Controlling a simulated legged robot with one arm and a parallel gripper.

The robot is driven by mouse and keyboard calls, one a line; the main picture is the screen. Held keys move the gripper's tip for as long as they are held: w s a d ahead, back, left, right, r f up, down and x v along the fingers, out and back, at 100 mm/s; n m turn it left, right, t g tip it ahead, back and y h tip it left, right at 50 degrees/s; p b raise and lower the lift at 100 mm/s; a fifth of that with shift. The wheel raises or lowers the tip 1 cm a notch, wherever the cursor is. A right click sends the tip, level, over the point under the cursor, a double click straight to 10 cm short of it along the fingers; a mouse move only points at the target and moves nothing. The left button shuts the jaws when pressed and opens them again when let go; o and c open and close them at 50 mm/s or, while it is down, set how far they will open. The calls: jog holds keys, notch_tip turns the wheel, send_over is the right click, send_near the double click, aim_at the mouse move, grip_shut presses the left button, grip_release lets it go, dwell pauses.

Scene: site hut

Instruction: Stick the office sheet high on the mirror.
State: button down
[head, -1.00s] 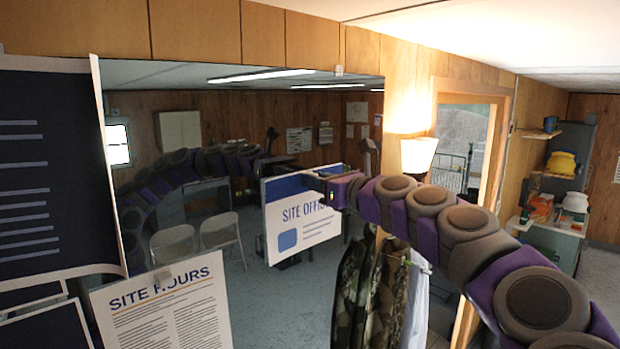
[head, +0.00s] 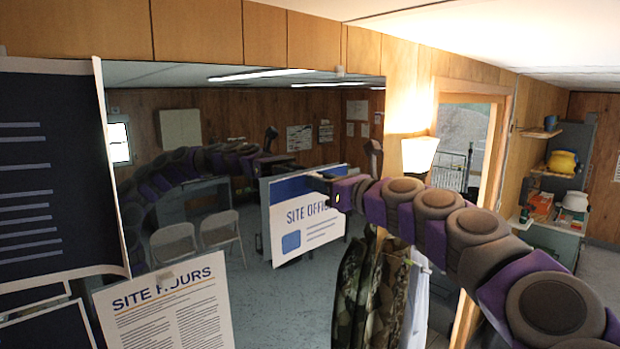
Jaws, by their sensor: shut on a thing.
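The office sheet (head: 300,240) is white with a blue band and the words "SITE OFFICE", partly covered by my gripper. My gripper (head: 332,188) is shut on the sheet's upper right part and holds it upright, a little tilted, in front of the mirror. The mirror (head: 240,120) is the large pane on the wood-panelled wall; it reflects the room, my arm and two folding chairs. The sheet hangs before its lower right area, below the reflected ceiling lights. I cannot tell whether the sheet touches the glass.
A "SITE HOURS" sheet (head: 165,310) and a dark board (head: 50,170) cover the mirror's left side. Camouflage clothing (head: 358,290) hangs below my arm. A lit wall lamp (head: 419,155) is right of the mirror, beside a doorway. The upper middle of the mirror is clear.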

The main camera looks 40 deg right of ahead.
jog(key=shift+w+p, duration=0.4)
jog(key=shift+w, duration=0.1)
dwell(0.8)
jog(key=shift+a+p, duration=0.1)
jog(key=shift+p, duration=0.35)
dwell(1.7)
jog(key=c, duration=0.9)
grip_release()
jog(key=shift+w, duration=0.1)
jog(key=shift+o, duration=0.2)
jog(key=s+d+b, duration=0.1)
jog(key=s+b, duration=0.2)
jog(key=s, duration=1.4)
jog(key=shift+s+d+b, duration=0.25)
jog(key=shift+d+b, duration=0.05)
jog(key=shift+d, duration=0.05)
jog(key=shift+f, duration=0.1)
